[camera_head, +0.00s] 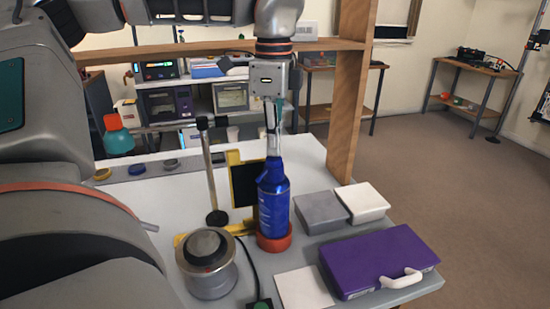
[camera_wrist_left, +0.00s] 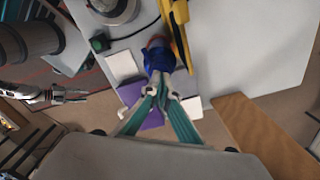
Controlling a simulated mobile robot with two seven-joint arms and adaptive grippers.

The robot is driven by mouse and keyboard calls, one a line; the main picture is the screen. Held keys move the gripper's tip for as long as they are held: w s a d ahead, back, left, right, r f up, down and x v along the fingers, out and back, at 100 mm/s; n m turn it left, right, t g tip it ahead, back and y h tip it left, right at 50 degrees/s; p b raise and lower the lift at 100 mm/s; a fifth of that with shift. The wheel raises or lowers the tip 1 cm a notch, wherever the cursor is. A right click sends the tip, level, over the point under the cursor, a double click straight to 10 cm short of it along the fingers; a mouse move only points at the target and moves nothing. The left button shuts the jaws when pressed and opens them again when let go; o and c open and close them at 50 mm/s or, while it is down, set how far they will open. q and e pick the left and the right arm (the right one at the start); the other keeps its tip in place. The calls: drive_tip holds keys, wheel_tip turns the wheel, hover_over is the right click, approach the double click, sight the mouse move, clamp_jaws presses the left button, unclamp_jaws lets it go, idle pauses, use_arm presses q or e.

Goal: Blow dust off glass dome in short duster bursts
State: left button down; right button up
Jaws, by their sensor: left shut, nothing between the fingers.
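A blue bottle (camera_head: 274,200) stands upright in a red ring base (camera_head: 274,241) on the white table. It also shows in the left wrist view (camera_wrist_left: 159,59), just beyond the fingertips. My left gripper (camera_head: 272,122) points down directly above the bottle's pale neck, shut with nothing held. Its two teal fingers (camera_wrist_left: 161,94) show in the left wrist view. I cannot tell whether they touch the neck. A squat metal cylinder with a dark domed top (camera_head: 207,246) stands left of the bottle; dust is too small to see. A jawed metal shape (camera_wrist_left: 65,95), probably my right gripper, shows at left.
A purple case (camera_head: 375,262) with a white handle lies right of the bottle. A grey box (camera_head: 320,213) and a white box (camera_head: 362,202) lie behind it. A yellow-and-black stand (camera_head: 240,160) and a metal post (camera_head: 209,175) are close by. A wooden upright (camera_head: 350,95) rises behind.

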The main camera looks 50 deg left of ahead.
use_arm(q)
drive_tip(key=shift+f+b, duration=0.45)
drive_tip(key=shift+f, duration=0.45)
use_arm(e)
drive_tip(key=shift+s+f, duration=0.7)
drive_tip(key=shift+f, duration=0.35)
use_arm(q)
drive_tip(key=shift+f, duration=0.2)
use_arm(e)
drive_tip(key=shift+s+f+g, duration=0.25)
drive_tip(key=shift+g, duration=0.05)
use_arm(q)
drive_tip(key=shift+r, duration=1.6)
use_arm(e)
drive_tip(key=shift+w+r, duration=0.55)
drive_tip(key=shift+r, duration=0.05)
use_arm(q)
drive_tip(key=shift+r, duration=0.1)
use_arm(e)
drive_tip(key=shift+r, duration=0.1)
